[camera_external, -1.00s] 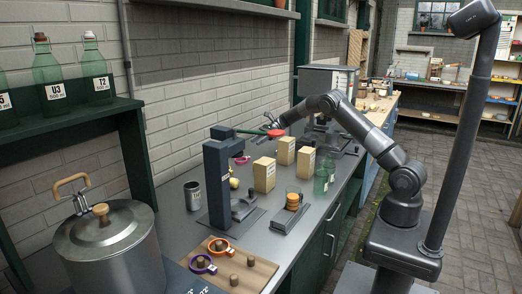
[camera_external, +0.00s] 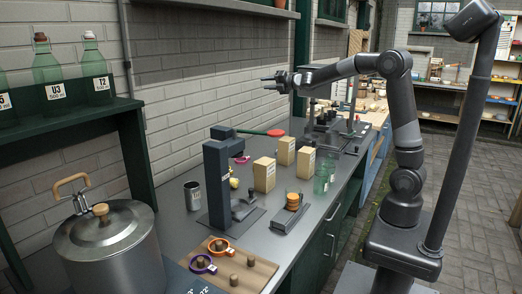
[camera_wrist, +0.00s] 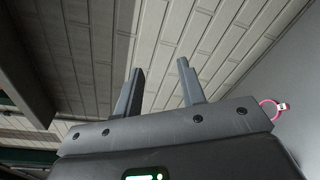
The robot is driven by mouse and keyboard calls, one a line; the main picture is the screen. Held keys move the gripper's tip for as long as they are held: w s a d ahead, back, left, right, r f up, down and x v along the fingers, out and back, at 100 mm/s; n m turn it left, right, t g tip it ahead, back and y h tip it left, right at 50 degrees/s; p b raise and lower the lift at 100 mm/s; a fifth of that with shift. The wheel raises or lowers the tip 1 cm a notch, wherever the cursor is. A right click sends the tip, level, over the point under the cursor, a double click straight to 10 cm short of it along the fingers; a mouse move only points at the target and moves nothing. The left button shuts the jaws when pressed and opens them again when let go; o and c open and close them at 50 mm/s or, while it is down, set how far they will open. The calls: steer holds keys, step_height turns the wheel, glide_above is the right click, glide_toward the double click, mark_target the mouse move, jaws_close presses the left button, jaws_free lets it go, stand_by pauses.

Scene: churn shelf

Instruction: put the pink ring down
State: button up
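The pink ring (camera_external: 241,159) shows just right of the upper part of the dark upright stand on the counter; I cannot tell whether it hangs or rests there. It also shows at the right edge of the wrist view (camera_wrist: 267,112), with a small white tag. My gripper (camera_external: 270,83) is high above the counter near the brick wall, well above and apart from the ring. In the wrist view my gripper (camera_wrist: 160,66) has its two fingers spread with nothing between them.
A wooden board (camera_external: 258,270) in front holds pegs, an orange ring (camera_external: 220,246) and a purple ring (camera_external: 204,265).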

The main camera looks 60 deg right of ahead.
steer(key=s+a+f+m+g+h, duration=0.15)
steer(key=s+m+g+h, duration=0.25)
steer(key=s+m, duration=1.2)
steer(key=s+a+f+m+g+y, duration=0.1)
steer(key=s+a+f+m+g, duration=0.1)
steer(key=s, duration=0.7)
steer(key=s+a+f+m+g, duration=0.2)
steer(key=s+a+f+m, duration=0.2)
steer(key=s+f, duration=0.3)
steer(key=s+a+f+m+g+y, duration=0.1)
steer(key=s+a+f+m+g, duration=0.2)
steer(key=s, duration=0.9)
steer(key=shift+s+a+f+y, duration=0.3)
steer(key=shift+s+a+f, duration=0.05)
steer(key=shift+a+f, duration=0.6)
steer(key=shift+r, duration=0.1)
